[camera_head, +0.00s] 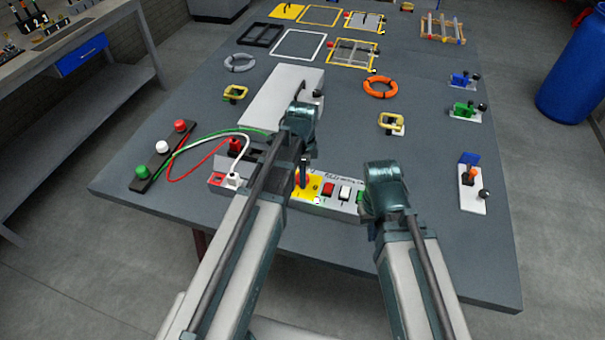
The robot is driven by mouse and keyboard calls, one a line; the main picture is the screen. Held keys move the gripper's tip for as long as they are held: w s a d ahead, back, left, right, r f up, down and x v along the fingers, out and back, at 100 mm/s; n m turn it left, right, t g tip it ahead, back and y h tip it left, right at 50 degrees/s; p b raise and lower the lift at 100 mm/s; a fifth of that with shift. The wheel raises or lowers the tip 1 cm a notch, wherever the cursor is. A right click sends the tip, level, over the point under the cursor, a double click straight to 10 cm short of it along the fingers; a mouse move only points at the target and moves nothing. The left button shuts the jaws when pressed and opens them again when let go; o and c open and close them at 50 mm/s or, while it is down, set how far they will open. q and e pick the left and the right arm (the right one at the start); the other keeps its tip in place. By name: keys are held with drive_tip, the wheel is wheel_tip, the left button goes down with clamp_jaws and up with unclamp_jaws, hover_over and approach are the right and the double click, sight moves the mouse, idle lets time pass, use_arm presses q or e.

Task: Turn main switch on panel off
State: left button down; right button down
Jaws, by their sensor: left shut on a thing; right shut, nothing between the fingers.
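The panel (318,199) is a low light-coloured box near the table's front edge, between my two arms. To the right are a red switch (327,189), a white switch (344,192) and a partly covered green one (362,197). My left gripper (303,162) points down over the yellow plate and is shut on the main switch; its fingertips are small and hard to make out. My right gripper (374,213) is shut and empty at the panel's right end, mostly hidden behind its wrist.
A black strip with red, white and green knobs (162,153) lies at left, with cables running to a red-and-white socket box (222,181). A light box (283,98) stands behind the panel. Cable rings, clamps and frames lie further back. The table (440,245) is clear at front right.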

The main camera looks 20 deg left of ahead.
use_arm(q)
drive_tip(key=n, duration=0.8)
drive_tip(key=shift+n, duration=0.3)
drive_tip(key=n, duration=0.4)
drive_tip(key=shift+n, duration=2.4)
drive_tip(key=shift+c, duration=1.2)
unclamp_jaws()
